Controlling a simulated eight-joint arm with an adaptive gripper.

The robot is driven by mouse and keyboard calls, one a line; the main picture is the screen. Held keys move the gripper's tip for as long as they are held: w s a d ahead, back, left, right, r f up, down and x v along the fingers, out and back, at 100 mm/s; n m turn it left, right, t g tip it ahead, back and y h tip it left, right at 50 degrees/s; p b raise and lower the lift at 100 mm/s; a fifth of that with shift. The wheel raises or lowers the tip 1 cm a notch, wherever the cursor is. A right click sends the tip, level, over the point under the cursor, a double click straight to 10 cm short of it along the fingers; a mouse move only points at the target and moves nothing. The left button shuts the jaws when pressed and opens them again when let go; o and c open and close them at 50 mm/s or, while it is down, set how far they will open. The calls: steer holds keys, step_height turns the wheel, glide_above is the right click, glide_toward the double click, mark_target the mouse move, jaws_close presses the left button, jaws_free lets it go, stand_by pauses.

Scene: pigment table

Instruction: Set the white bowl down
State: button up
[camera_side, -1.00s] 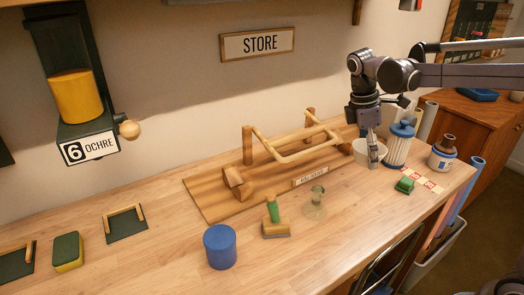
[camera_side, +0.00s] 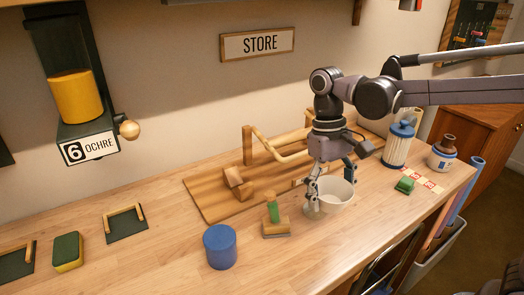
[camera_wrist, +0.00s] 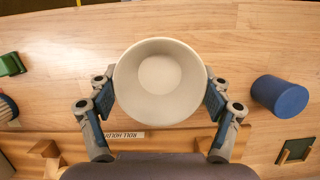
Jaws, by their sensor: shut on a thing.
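The white bowl (camera_side: 338,195) is upright between the fingers of my gripper (camera_side: 329,190) in the side view. In the wrist view the empty bowl (camera_wrist: 160,78) is seen from above, with a finger pressed on its left and right sides, so my gripper (camera_wrist: 159,97) is shut on it. The bowl is over the front part of the wooden table (camera_side: 310,255), in front of the wooden rack board (camera_side: 215,200). I cannot tell whether its base touches the table.
A green-handled brush (camera_side: 275,229) and a blue cylinder (camera_side: 220,247) stand to the left.

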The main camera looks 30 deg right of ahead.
steer(key=w+a+m, duration=0.3)
steer(key=a, duration=0.5)
steer(key=w+a+r+m+t+y, duration=0.1)
steer(key=a+m, duration=0.3)
steer(key=a, duration=0.5)
steer(key=w+a+m+y, duration=0.1)
steer(key=w+a+m, duration=0.2)
steer(key=a, duration=0.5)
steer(key=shift+w+a+r+m, duration=0.3)
steer(key=shift+w+a+r, duration=0.1)
steer(key=shift+w, duration=0.4)
steer(key=a+m, duration=0.2)
steer(key=a, duration=0.3)
steer(key=a+m+t, duration=0.1)
steer(key=a+m, duration=0.1)
steer(key=a, duration=0.4)
steer(key=a+f+m+y, duration=0.1)
steer(key=a+m, duration=0.1)
steer(key=a, duration=0.3)
steer(key=shift+w+a+f+t, duration=0.1)
steer(key=shift+w+a+t, duration=0.1)
steer(key=shift+t, duration=0.2)
glide_toward(127, 293)
steer(key=x, duration=0.3)
steer(key=a+x, duration=0.1)
steer(key=x, duration=0.2)
steer(key=shift+f, duration=0.15)
steer(key=o, duration=1.2)
